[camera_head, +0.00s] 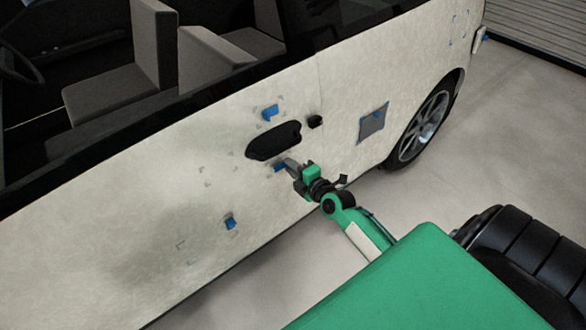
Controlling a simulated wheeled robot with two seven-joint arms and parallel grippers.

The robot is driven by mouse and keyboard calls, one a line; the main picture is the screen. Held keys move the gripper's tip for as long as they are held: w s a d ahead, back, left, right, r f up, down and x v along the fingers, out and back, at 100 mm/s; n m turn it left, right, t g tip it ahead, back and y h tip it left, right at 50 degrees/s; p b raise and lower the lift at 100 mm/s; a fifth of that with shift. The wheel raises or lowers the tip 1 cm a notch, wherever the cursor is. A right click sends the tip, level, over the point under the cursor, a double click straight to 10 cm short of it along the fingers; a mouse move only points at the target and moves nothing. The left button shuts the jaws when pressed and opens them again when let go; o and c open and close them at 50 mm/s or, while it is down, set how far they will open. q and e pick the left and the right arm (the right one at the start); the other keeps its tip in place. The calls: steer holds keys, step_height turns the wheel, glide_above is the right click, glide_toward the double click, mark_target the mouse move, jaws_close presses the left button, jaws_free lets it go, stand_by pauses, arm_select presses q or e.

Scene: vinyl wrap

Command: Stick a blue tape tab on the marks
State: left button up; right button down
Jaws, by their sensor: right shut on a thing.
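My right gripper (288,165) is at the car's side, just below the dark door-handle recess (274,141). It is shut on a small blue tape tab (279,168), which is at or very near the door panel; I cannot tell if it touches. Another blue tab (270,113) sits on the panel above the recess, within corner marks. A third blue tab (230,222) is on the lower door. Faint corner marks (205,183) show bare to the left, and more marks (182,245) lie lower down. My left gripper is out of view.
A grey square patch (372,123) with a blue tab at its top is on the rear panel, ahead of the wheel (421,124). More small blue pieces (453,33) show at the car's rear. The floor (510,130) beside the car is clear.

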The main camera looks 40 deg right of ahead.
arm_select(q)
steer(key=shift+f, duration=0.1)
arm_select(e)
steer(key=shift+w, duration=0.5)
stand_by(1.0)
steer(key=c, duration=1.2)
jaws_free()
steer(key=shift+w, duration=0.1)
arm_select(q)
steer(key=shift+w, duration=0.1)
arm_select(e)
steer(key=shift+o, duration=0.2)
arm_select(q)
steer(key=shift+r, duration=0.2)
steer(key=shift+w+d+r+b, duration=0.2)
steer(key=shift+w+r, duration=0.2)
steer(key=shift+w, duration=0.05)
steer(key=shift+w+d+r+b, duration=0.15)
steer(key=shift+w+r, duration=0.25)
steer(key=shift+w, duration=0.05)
arm_select(e)
steer(key=s+r, duration=0.1)
steer(key=s, duration=1.2)
steer(key=shift+s+d+r, duration=0.2)
steer(key=shift+s+d, duration=0.2)
steer(key=shift+d, duration=0.05)
